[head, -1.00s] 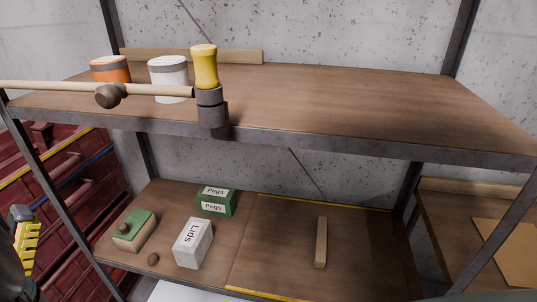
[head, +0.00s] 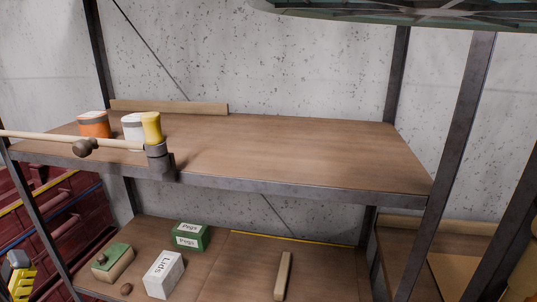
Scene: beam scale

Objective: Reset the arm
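A grey and yellow ridged part (head: 18,276) shows at the lower left edge, left of the shelf post. It looks like the end of my arm, my gripper, but it is small and cut off. I cannot tell whether its fingers are open or shut, and I see nothing held in it. It appears apart from the items on the shelves.
Below lie a Lids box (head: 163,275), a Pegs box (head: 190,237) and a wooden bar (head: 283,275). The upper shelf's right side is clear.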

